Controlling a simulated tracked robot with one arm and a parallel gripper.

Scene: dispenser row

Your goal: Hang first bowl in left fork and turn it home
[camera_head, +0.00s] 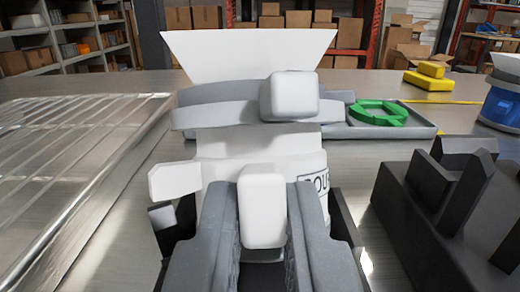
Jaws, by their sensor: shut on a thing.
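The first bowl (250,60) stands upright straight ahead, with a flared white top, a grey collar, a white body and a partly hidden label. White blocks jut from its front and left side. My gripper (262,205) is shut on the lower white block at the front of the bowl. Dark parts of what looks like the left fork (345,222) show on both sides of the bowl's lower body, behind my fingers. The bowl's bottom is hidden, so I cannot tell whether it rests in the fork.
Another dark fork-like holder (455,215) stands close on the right. A wire rack tray (75,135) lies on the left. Behind are a grey tray (422,130) with a green ring (378,113), yellow blocks (428,80) and a blue-and-white container (503,98). Bare metal table lies between.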

